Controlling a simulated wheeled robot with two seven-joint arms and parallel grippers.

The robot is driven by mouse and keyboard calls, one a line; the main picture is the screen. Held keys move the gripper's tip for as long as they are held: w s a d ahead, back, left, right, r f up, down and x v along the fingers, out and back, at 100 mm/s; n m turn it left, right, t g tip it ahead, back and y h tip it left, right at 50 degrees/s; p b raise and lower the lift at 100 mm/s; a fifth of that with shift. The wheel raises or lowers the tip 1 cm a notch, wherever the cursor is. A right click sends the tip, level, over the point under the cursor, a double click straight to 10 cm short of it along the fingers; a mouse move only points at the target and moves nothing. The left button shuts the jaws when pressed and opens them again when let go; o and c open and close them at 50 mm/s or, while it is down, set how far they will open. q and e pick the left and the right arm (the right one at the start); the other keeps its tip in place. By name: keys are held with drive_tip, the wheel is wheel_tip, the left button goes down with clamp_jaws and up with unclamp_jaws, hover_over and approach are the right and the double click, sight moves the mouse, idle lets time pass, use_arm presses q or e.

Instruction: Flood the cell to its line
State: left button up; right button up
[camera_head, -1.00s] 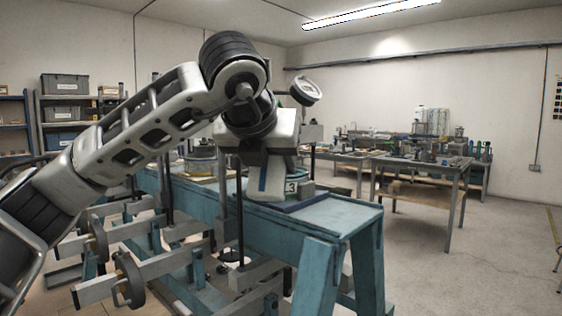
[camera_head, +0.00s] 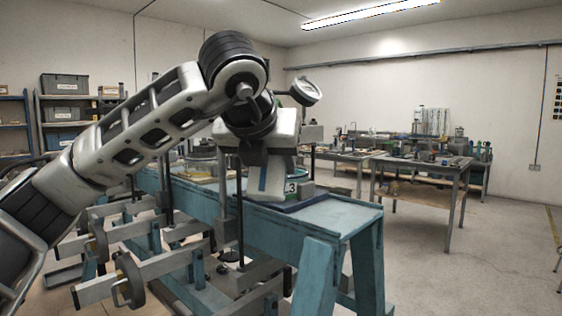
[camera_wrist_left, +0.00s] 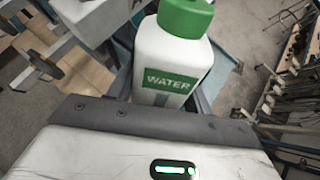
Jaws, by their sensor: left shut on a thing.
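In the left wrist view a white bottle with a green cap and a green label reading WATER (camera_wrist_left: 168,65) stands out just beyond my gripper's edge. The vessel's fill line and water level cannot be seen. My right gripper is not in view.
A round dial (camera_head: 305,91) sticks out beside my wrist. Levers with round weights (camera_head: 130,280) hang along the bench's left side, with dark upright rods. Tables with equipment (camera_head: 425,160) stand at the back right.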

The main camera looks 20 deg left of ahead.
use_arm(q)
drive_tip(key=shift+r+p, duration=1.5)
drive_tip(key=shift+r, duration=1.05)
